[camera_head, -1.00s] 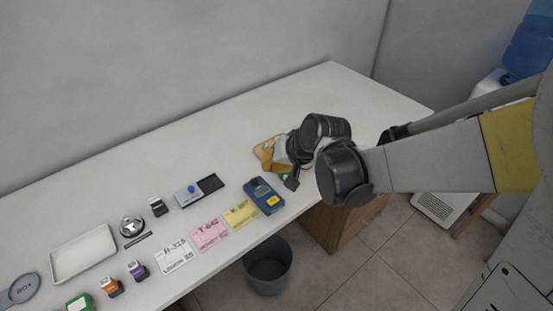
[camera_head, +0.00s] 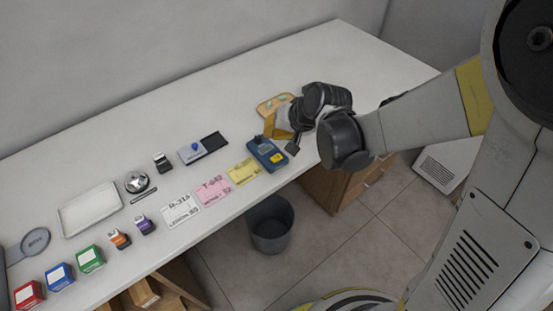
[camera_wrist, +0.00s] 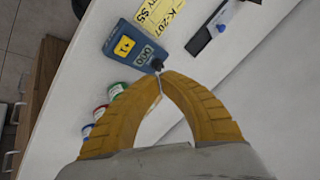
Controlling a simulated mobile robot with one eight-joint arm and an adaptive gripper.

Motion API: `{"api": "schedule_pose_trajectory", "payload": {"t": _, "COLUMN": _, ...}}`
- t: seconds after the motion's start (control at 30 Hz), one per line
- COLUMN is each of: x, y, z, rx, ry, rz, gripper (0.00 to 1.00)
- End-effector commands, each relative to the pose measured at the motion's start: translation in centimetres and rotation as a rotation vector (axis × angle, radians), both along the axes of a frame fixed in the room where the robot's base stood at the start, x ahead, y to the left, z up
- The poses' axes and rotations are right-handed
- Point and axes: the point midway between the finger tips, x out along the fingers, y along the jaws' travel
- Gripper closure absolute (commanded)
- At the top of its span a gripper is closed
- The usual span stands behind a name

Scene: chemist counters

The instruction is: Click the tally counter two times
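The tally counter is a blue box (camera_head: 267,153) with a yellow patch near the front edge of the counter top. In the wrist view the tally counter (camera_wrist: 124,42) shows a yellow "+1" label, a small number window that seems to read zeros, and a black knob (camera_wrist: 157,65) at one end. My gripper (camera_wrist: 160,76) has its yellow fingers curved together, tips meeting, with nothing seen between them. The tips appear right by the black knob; I cannot tell whether they touch it. In the head view my gripper (camera_head: 277,131) is beside the counter, partly hidden by my wrist.
Yellow, pink and white cards (camera_head: 213,191) lie left of the tally counter. A stamp pad (camera_head: 203,148), a bell (camera_head: 137,182), a tray (camera_head: 90,209) and several stamps stand further left. A wooden board (camera_head: 275,104) lies behind my gripper. Small coloured round things (camera_wrist: 116,90) lie near it.

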Motion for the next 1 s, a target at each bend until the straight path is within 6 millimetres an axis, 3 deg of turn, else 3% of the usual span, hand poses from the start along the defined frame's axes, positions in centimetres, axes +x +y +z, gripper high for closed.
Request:
{"api": "schedule_pose_trajectory", "payload": {"t": 0.1, "x": 0.0, "y": 0.0, "z": -2.2, "rx": 0.0, "ry": 0.0, "rz": 0.0, "gripper": 1.0}}
{"api": "schedule_pose_trajectory", "payload": {"t": 0.4, "x": 0.0, "y": 0.0, "z": -6.1, "rx": 0.0, "ry": 0.0, "rz": 0.0, "gripper": 1.0}}
{"api": "schedule_pose_trajectory", "payload": {"t": 1.0, "x": 0.0, "y": 0.0, "z": -6.6, "rx": 0.0, "ry": 0.0, "rz": 0.0, "gripper": 1.0}}
